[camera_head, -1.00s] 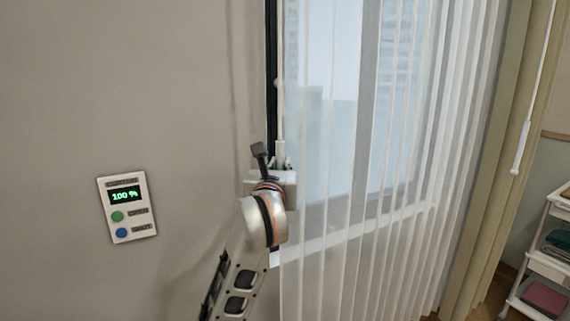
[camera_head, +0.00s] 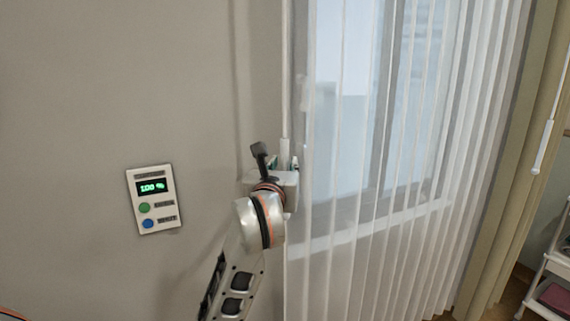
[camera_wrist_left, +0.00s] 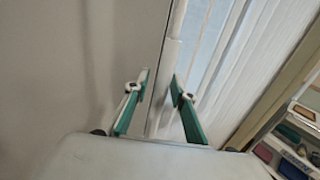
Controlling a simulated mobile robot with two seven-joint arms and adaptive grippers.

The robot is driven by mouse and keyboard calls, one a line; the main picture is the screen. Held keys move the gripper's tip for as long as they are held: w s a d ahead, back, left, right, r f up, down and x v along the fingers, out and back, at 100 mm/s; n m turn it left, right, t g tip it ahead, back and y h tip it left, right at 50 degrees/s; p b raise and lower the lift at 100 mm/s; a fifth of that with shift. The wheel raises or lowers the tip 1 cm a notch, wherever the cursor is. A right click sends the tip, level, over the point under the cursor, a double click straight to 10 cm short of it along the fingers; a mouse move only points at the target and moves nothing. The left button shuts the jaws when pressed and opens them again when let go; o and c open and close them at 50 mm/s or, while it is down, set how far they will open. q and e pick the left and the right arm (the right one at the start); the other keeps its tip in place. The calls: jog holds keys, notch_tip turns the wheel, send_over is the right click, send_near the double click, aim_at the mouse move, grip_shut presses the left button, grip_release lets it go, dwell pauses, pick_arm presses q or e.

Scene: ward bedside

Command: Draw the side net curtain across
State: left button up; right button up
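The sheer white net curtain (camera_head: 345,235) hangs in upright folds over the window and covers it up to its left side. A thin white wand (camera_head: 286,75) hangs at the curtain's left edge. My left gripper (camera_head: 284,163) is at this wand, just left of the curtain edge. In the left wrist view, the wand (camera_wrist_left: 172,55) passes between the two green-edged fingers (camera_wrist_left: 160,78), which are closed in around it; the exact contact is hard to see. The net curtain (camera_wrist_left: 225,65) lies to the right there. My right gripper is not in view.
A wall panel (camera_head: 153,199) with a green "100 %" display and two buttons is on the bare wall to the left. A beige heavier curtain (camera_head: 513,190) with its own white wand (camera_head: 544,145) hangs at the right. A white trolley (camera_head: 548,268) stands beyond it.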

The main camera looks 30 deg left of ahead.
pick_arm(q)
jog(key=shift+s+a+r, duration=0.1)
jog(key=shift+a, duration=0.05)
jog(key=shift+s+d, duration=0.15)
jog(key=shift+d, duration=0.05)
jog(key=v, duration=0.7)
jog(key=shift+a, duration=0.1)
dwell(0.3)
